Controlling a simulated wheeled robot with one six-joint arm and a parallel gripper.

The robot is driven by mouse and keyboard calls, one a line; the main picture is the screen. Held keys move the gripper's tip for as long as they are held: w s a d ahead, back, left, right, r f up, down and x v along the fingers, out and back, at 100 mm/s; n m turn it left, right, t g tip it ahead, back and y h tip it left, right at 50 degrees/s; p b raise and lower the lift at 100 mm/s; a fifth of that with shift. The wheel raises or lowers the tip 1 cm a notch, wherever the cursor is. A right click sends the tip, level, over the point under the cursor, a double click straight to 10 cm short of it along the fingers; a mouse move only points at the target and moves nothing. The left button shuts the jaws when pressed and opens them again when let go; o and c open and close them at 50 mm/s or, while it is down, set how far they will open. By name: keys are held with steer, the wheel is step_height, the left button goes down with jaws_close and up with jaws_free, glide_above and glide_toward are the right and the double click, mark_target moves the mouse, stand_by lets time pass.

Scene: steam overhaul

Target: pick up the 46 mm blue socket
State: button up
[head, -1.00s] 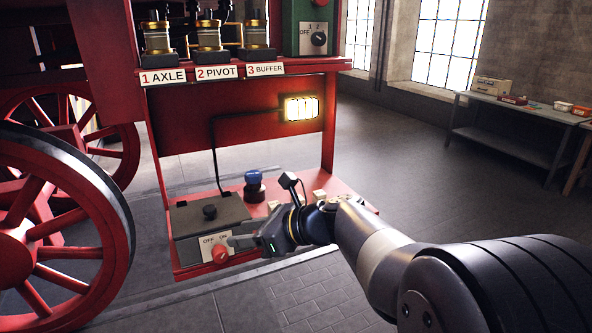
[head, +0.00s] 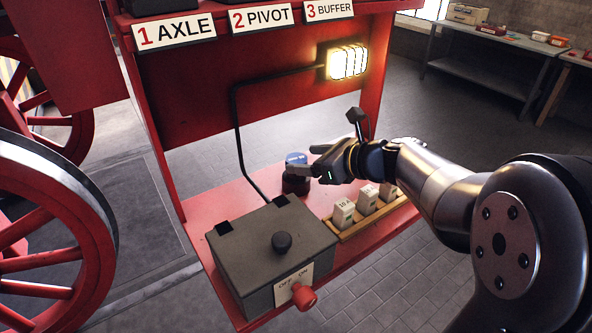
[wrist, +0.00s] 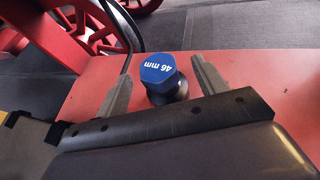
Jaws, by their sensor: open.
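The 46 mm blue socket (wrist: 160,72) has a blue top marked "46 mm" and a dark lower body. It stands upright on the red shelf (wrist: 245,70). In the head view the socket (head: 296,161) is behind the grey box, partly hidden by my gripper. My gripper (head: 305,161) is open, with its fingers reaching left at the height of the socket's top. In the wrist view the two grey fingers (wrist: 162,80) stand on either side of the socket, with gaps visible. I cannot tell whether either finger touches it.
A grey box (head: 270,250) with a black knob and a red OFF/ON knob (head: 303,296) stands in front of the socket. A wooden rack (head: 372,214) of pale labelled blocks lies below my wrist. A lit lamp (head: 346,63) and black cable are on the red panel behind.

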mark_target(297, 158)
steer(key=shift+p+x, duration=0.45)
steer(key=shift+x, duration=2.25)
steer(key=shift+s+a, duration=0.1)
steer(key=shift+a, duration=0.05)
steer(key=shift+r, duration=0.1)
jaws_close()
